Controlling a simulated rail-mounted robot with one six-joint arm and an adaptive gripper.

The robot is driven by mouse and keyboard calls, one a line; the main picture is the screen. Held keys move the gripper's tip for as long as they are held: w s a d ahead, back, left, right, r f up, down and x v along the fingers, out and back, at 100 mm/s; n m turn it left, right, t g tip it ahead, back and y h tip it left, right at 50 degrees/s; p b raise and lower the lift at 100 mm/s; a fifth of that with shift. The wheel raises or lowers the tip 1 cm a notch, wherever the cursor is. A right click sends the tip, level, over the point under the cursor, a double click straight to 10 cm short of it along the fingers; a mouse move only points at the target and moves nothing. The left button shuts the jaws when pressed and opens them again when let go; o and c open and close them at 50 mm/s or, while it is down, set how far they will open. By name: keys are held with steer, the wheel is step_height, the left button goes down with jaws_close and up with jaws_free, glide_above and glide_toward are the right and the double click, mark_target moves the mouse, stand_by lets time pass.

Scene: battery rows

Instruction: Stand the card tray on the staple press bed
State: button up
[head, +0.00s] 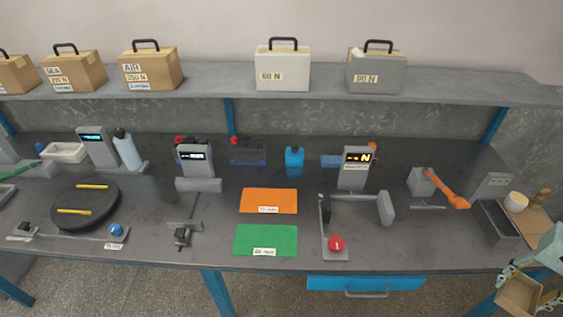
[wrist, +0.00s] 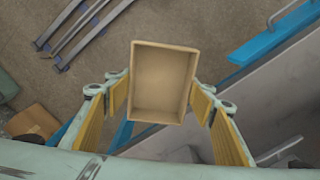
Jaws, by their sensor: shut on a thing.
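The card tray is an open, tan, box-like tray (head: 519,294) at the lower right of the head view, in front of the table's right end. It also fills the middle of the wrist view (wrist: 163,82), where I look into its empty inside. My gripper (head: 527,287) is shut on it, with yellow-padded fingers on two opposite sides. The tray is off the table, over the floor. No label names the staple press. A small grey device with an orange lever (head: 447,188) stands on the right of the table, but I cannot tell whether it is the press.
A grey upright unit (head: 494,186) and a wooden board (head: 528,219) with a cup (head: 516,201) are at the table's right end. A red-button fixture (head: 336,244), green mat (head: 266,240) and orange mat (head: 268,201) lie further left. A blue drawer (head: 366,283) hangs below the front edge.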

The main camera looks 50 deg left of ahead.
mark_target(515, 295)
steer(key=shift+r+p, duration=1.9)
steer(key=shift+r, duration=0.2)
